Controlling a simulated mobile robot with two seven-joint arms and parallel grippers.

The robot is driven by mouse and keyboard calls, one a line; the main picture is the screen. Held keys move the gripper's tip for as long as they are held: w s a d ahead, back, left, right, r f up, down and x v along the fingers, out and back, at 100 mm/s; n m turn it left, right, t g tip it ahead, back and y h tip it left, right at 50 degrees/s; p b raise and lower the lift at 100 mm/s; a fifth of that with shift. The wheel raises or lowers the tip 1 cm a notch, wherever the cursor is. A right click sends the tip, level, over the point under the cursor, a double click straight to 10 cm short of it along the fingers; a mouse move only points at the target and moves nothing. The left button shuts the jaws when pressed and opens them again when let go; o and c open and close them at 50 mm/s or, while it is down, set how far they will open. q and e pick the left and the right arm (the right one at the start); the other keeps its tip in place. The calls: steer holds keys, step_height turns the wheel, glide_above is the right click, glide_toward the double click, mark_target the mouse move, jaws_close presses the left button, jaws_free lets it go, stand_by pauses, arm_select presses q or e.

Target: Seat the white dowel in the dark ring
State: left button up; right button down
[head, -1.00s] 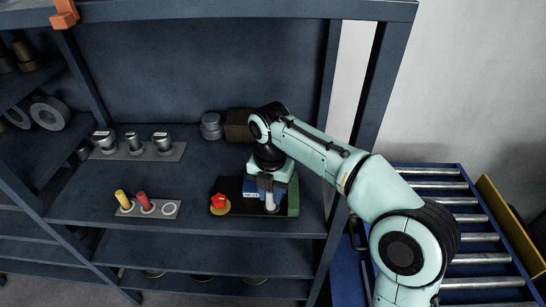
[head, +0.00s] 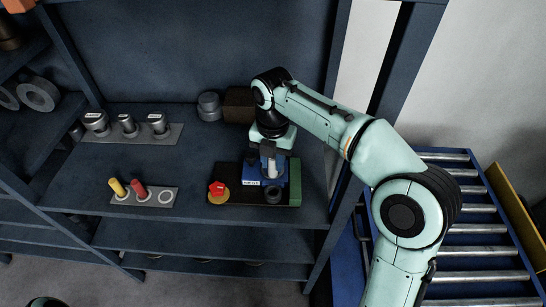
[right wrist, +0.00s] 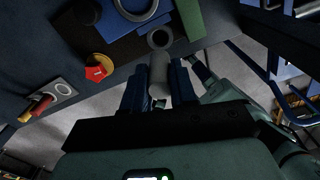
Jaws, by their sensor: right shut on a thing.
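My right gripper (head: 272,166) is shut on the white dowel (head: 272,170). The dowel also shows, shaded grey, between the two blue fingers of the right gripper (right wrist: 159,88) in the right wrist view (right wrist: 158,70). The dark ring (head: 273,192) lies on the dark board, just below the dowel in the head view. It also shows past the dowel's end in the right wrist view (right wrist: 160,38), its hole empty. The dowel stands apart from the ring. My left gripper is not in view.
Left is a grey plate (head: 150,203) with yellow and red dowels and a pale empty circle. Grey canisters (head: 128,125) stand behind.

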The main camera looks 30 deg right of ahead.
mark_target(273, 176)
step_height(273, 176, down, 4)
steer(key=shift+s+r+b, duration=0.1)
steer(key=shift+r+b, duration=0.05)
steer(key=shift+b, duration=0.7)
steer(key=shift+f+b, duration=0.6)
steer(key=shift+f, duration=0.8)
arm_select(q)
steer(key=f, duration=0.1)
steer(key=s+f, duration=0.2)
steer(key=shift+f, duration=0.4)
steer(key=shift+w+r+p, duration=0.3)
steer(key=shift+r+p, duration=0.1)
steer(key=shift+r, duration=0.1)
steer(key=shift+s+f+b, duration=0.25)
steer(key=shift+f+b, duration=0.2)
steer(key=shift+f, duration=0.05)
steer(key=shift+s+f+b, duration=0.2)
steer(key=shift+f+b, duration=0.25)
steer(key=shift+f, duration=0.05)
arm_select(e)
steer(key=shift+f, duration=1.85)
steer(key=c, duration=0.8)
jaws_free()
